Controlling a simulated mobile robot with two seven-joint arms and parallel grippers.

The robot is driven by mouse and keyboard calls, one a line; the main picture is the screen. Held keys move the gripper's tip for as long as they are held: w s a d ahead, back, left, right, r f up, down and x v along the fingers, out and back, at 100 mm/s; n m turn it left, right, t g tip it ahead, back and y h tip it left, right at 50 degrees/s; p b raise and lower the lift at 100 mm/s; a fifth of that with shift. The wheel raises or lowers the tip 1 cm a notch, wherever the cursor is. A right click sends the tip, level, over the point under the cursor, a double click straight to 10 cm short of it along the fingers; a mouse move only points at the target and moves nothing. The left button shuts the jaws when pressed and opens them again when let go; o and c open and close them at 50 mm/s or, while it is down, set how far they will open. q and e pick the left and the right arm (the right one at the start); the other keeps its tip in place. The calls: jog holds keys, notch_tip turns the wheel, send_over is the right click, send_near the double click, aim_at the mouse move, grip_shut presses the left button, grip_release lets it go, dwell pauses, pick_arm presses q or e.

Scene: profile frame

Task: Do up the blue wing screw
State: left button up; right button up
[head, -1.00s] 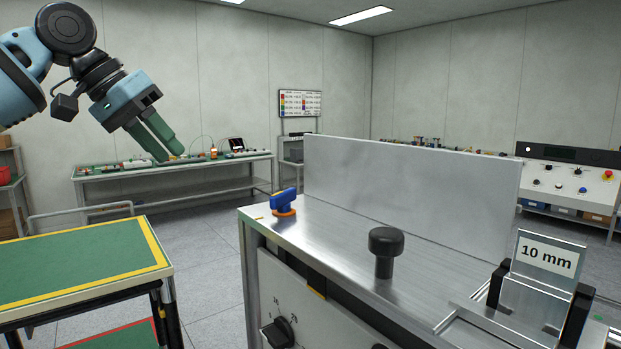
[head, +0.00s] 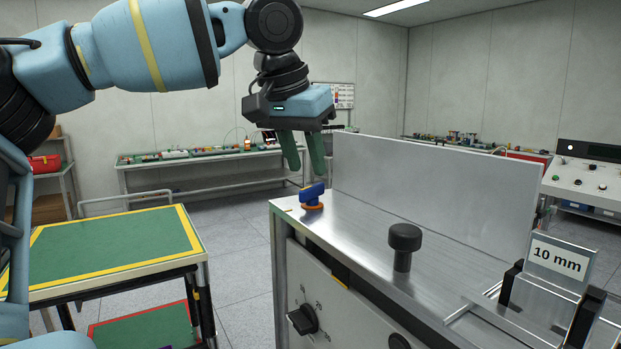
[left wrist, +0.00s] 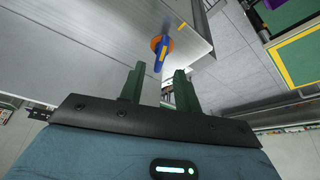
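The blue wing screw (head: 312,194) stands on an orange collar at the far left corner of the metal bench top. In the left wrist view the wing screw (left wrist: 159,54) lies ahead of the fingertips, its blue wing roughly in line with the gap between them. My left gripper (head: 305,173) points down just above and behind the screw, its two green fingers apart with nothing between them. The fingers also show in the left wrist view (left wrist: 160,73), clear of the screw. My right gripper is not in view.
A grey upright plate (head: 435,185) stands along the bench top (head: 365,228) close to the screw. A black knob (head: 404,244) and a "10 mm" block (head: 556,260) stand nearer me. A green-topped table (head: 110,250) is at left, with floor between.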

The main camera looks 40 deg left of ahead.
aim_at(312, 186)
pick_arm(q)
jog(key=shift+x, duration=2.1)
grip_shut()
